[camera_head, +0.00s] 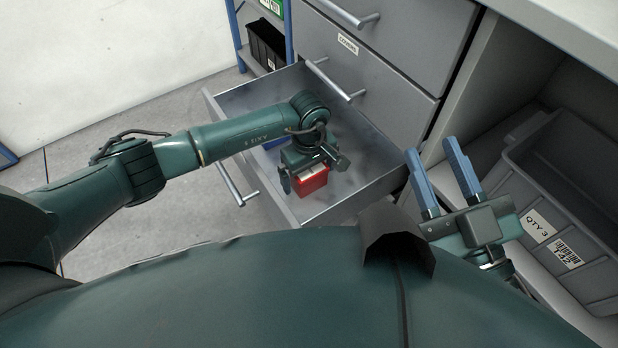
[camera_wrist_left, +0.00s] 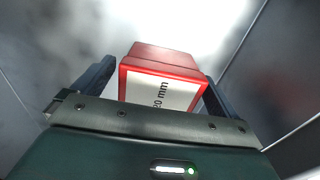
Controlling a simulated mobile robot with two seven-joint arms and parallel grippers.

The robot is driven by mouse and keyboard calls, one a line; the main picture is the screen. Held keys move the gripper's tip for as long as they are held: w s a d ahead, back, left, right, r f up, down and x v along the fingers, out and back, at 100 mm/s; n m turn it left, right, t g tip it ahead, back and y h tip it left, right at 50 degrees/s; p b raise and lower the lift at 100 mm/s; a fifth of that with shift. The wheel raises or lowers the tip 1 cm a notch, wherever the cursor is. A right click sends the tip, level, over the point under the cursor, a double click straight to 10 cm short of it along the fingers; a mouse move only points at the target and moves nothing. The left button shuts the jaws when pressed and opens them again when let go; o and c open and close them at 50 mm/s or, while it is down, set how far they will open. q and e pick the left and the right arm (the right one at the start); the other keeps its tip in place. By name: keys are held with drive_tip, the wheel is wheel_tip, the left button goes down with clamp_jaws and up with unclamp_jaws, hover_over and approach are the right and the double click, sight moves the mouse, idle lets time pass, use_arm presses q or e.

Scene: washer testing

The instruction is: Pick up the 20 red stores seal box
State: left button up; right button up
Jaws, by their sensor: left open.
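The red seal box (camera_head: 312,181) sits in the open drawer (camera_head: 345,207) under my left gripper. In the left wrist view the box (camera_wrist_left: 162,58) shows a white label reading "20 mm". My left gripper (camera_head: 308,178) is open, with one finger on each side of the box; in the left wrist view the fingers (camera_wrist_left: 155,85) stand apart with the box between them. Whether they touch the box I cannot tell. My right gripper (camera_head: 442,178) is open and empty, with its blue fingers apart, to the right of the drawer.
A blue thing (camera_head: 272,143) lies in the drawer behind my left wrist, partly hidden. Closed drawers (camera_head: 375,85) with handles rise behind. A grey bin (camera_head: 575,190) labelled "QTY 3" stands on a shelf at the right. A black bin (camera_head: 266,42) is on a blue rack at the back.

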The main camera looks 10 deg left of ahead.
use_arm(q)
drive_tip(key=shift+r, duration=0.1)
drive_tip(key=c, duration=1.1)
